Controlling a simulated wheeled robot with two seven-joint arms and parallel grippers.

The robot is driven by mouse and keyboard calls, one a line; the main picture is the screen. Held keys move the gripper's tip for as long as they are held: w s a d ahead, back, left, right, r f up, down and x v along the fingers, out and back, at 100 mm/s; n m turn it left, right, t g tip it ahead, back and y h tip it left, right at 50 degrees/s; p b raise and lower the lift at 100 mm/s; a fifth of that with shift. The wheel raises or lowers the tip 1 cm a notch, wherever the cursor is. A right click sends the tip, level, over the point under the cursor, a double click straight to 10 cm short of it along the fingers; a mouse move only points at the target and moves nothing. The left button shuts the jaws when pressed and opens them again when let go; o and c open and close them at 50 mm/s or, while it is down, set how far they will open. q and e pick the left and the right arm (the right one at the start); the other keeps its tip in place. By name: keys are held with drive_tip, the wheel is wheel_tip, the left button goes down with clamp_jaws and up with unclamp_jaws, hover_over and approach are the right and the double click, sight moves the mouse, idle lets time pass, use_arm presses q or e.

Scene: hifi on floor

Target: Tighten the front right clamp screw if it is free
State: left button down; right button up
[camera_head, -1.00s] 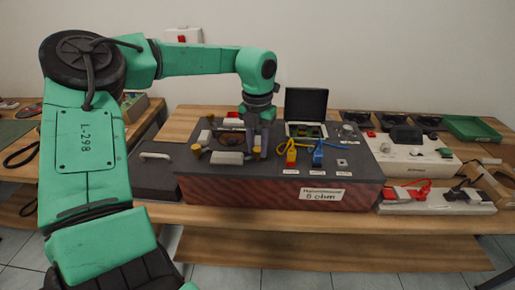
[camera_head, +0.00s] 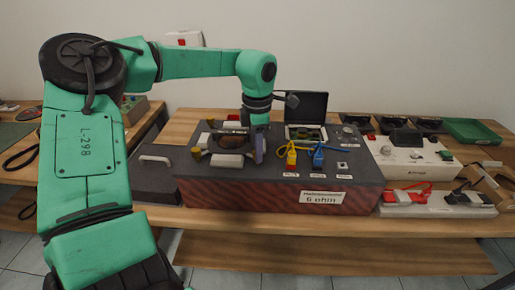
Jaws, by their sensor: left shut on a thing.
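My left gripper (camera_head: 257,149) points down onto the front right corner of the clamp on the grey-topped box (camera_head: 345,175). It is shut on the front right clamp screw, which its fingers hide almost fully. Whether the screw is loose or tight cannot be told. The clamp holds a dark, brownish piece (camera_head: 235,139) between its bars. A yellow front left screw (camera_head: 196,152) and a yellow back left screw (camera_head: 210,122) show at its left side. A light grey block (camera_head: 227,160) lies at the clamp's front. My right gripper is not in view.
A small open-lidded device (camera_head: 306,108) stands behind, with yellow and blue plugs (camera_head: 291,154) and cables right of the gripper. A dark case with a white handle (camera_head: 155,159) adjoins on the left. A white unit (camera_head: 412,158) and green tray (camera_head: 471,130) are at right.

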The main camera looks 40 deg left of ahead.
use_arm(q)
drive_tip(key=shift+m, duration=1.4)
drive_tip(key=c, duration=0.6)
unclamp_jaws()
drive_tip(key=shift+r, duration=0.1)
wheel_tip(320, 180, up, 14)
drive_tip(key=shift+r, duration=0.2)
